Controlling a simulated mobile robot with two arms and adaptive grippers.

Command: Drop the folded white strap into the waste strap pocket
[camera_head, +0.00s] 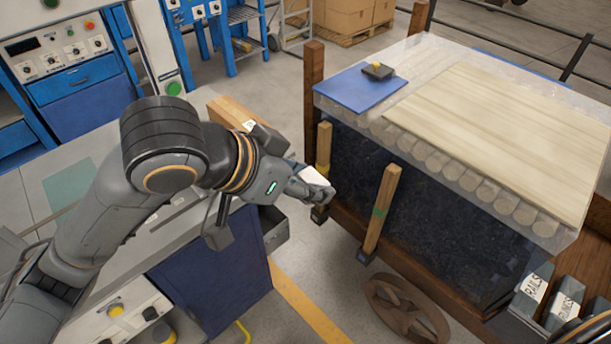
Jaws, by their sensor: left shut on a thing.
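My left gripper (318,190) reaches in from the left and is shut on the folded white strap (314,174). The strap shows as a small white patch at the fingers, and the rest of it is hidden by them. The gripper is in the air beside the near left corner of the wooden cart, close to an upright wooden post (323,150). I cannot make out for certain which thing is the waste strap pocket.
The cart carries turned wood under clear film, a pale board (500,135) and a blue sheet (361,90). A second post (380,212) leans at its dark side. Labelled bins (533,288) stand lower right. An open grey drawer (274,236) juts from the bench.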

